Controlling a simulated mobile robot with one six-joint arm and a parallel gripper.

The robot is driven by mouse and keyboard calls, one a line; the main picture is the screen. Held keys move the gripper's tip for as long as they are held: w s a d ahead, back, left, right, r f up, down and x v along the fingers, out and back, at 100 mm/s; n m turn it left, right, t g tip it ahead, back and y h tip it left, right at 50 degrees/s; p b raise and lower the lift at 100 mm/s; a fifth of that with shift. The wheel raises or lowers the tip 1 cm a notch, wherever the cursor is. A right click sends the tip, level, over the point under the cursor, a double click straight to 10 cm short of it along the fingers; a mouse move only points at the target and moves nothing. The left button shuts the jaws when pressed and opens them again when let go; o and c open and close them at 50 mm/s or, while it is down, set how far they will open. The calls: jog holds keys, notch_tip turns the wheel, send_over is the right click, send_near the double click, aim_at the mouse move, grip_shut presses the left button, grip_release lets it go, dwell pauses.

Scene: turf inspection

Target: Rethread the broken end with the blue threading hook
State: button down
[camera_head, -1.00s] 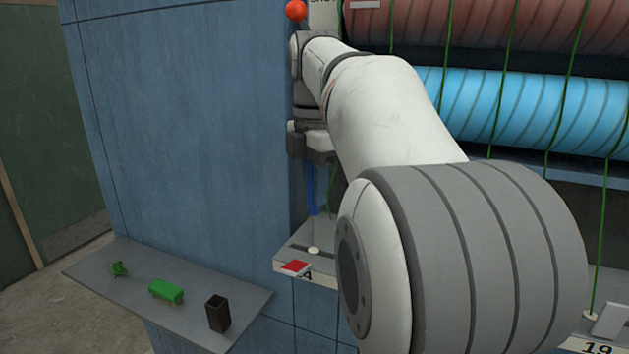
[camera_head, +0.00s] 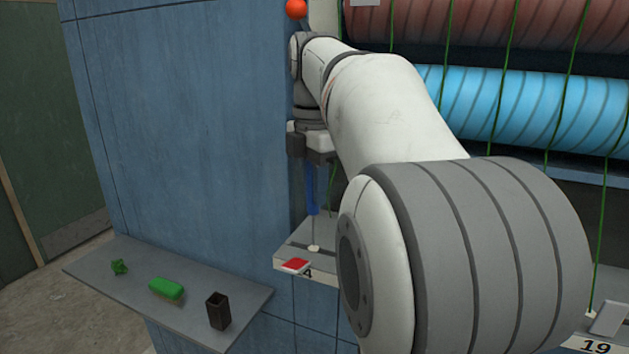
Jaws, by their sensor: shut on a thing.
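My gripper (camera_head: 311,158) points down and is shut on the blue threading hook (camera_head: 312,192), held upright. The hook's thin shaft reaches down to a small white eyelet (camera_head: 314,248) on the grey ledge at the machine's left end. The tip appears at the eyelet; I cannot tell whether it is inside. A green yarn (camera_head: 333,185) shows just right of the hook, partly hidden by my arm; its end is not visible.
A red tab (camera_head: 295,265) sits on the ledge front. The lower left shelf (camera_head: 245,293) holds a green tuft (camera_head: 119,267), a green-topped brush (camera_head: 166,289) and an empty dark holder (camera_head: 218,311). Blue (camera_head: 510,108) and brown rollers (camera_head: 480,25) with green yarns are at right.

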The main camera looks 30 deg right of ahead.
aim_at(315, 212)
jog(key=shift+f+b, duration=0.9)
jog(key=shift+f, duration=0.65)
jog(key=shift+r, duration=0.1)
jog(key=shift+r+p, duration=2.5)
jog(key=shift+r, duration=0.1)
jog(key=shift+r+p, duration=0.4)
jog(key=shift+r, duration=0.7)
